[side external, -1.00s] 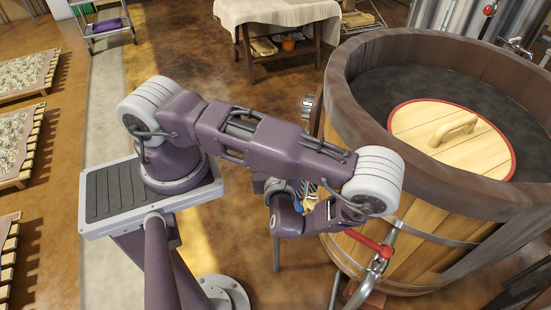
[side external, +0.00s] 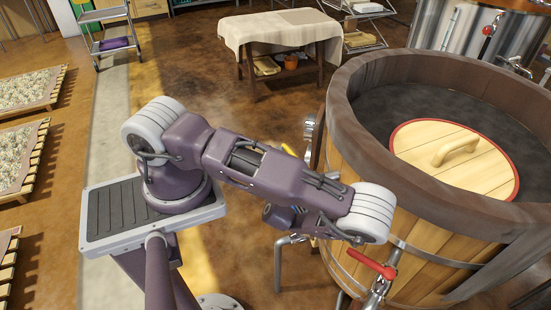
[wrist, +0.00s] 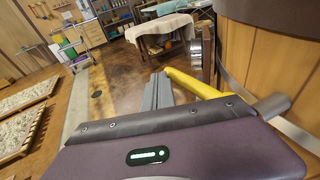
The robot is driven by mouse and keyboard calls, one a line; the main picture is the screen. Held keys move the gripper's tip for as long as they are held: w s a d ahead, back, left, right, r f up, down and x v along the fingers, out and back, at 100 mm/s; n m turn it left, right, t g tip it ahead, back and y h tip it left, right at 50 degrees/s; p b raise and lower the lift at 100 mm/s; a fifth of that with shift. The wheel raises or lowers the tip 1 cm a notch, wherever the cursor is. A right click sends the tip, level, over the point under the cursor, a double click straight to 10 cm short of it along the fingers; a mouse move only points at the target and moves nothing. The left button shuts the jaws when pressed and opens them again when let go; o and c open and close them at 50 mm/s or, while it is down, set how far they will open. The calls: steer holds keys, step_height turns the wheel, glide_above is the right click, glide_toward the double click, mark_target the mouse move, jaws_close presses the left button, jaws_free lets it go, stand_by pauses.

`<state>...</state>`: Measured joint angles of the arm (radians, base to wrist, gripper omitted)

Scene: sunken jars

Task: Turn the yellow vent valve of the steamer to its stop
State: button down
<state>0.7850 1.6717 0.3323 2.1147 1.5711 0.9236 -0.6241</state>
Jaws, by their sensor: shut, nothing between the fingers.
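The steamer is a large wooden vat (side external: 425,225) with a dark rim and a round wooden lid (side external: 455,160). The yellow vent valve handle (wrist: 197,84) is a bar in the wrist view, running from beside my fingers to a grey metal piece on the right. A small yellow bit (side external: 289,150) shows behind my arm in the side view. My gripper (wrist: 158,80) is shut and empty, its grey fingers just left of the yellow bar's far end. I cannot tell whether they touch. My arm hides the gripper in the side view.
A red-handled valve (side external: 370,263) sticks out low on the vat's near side. A cloth-covered table (side external: 283,30) stands behind. Slatted trays (side external: 20,145) lie at the left. The brown floor between my arm and the table is clear.

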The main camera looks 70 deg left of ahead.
steer(key=shift+w+a+m+t+h, duration=0.35)
steer(key=shift+w+m+t+h, duration=0.15)
steer(key=shift+w+m+t, duration=0.3)
steer(key=shift+s, duration=0.1)
